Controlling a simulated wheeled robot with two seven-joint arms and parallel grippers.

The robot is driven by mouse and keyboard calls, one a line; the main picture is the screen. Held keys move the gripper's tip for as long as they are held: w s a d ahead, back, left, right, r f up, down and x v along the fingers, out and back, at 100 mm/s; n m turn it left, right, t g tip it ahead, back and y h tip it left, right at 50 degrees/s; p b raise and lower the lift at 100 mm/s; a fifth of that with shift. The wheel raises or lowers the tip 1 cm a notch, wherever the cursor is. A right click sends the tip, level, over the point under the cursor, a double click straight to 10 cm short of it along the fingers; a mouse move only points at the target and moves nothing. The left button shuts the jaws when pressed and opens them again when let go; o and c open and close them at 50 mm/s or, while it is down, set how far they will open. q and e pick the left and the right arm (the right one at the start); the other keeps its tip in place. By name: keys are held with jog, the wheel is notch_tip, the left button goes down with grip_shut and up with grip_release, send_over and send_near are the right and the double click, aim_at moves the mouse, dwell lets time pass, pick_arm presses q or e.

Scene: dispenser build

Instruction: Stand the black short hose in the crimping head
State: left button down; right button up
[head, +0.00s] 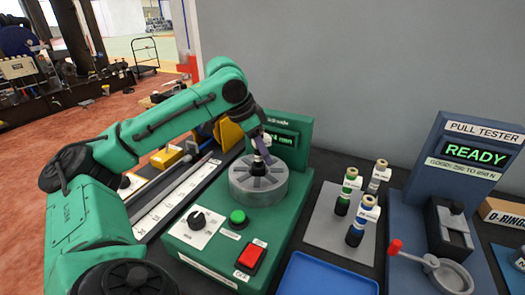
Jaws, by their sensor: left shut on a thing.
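The crimping head (257,186) is a grey slotted disc on top of a green machine, with a dark display behind it. My left gripper (262,143) is directly above the disc's centre, pointing down, shut on a small upright piece with a white upper part and a dark lower end. This piece, the black short hose (261,158), is mostly hidden by the gripper. Its lower end is over or at the middle of the disc; I cannot tell whether it is inside the opening. My right gripper is not in view.
The green machine carries a black knob (198,220), a green button (238,217) and a red switch (249,257). Several banded hoses stand on a grey plate (327,228) at right. A blue tray (322,278) is in front; a pull tester (447,220) stands farther right.

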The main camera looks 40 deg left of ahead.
pick_arm(q)
jog(key=shift+f+b, duration=0.35)
jog(key=shift+f, duration=0.1)
dwell(0.4)
jog(key=c, duration=0.8)
grip_release()
jog(key=shift+c, duration=0.2)
jog(key=shift+s+r+p, duration=0.15)
jog(key=shift+r+p, duration=0.25)
jog(key=shift+r, duration=0.1)
jog(key=p+v, duration=0.5)
jog(key=v, duration=0.5)
jog(key=shift+s+f, duration=0.1)
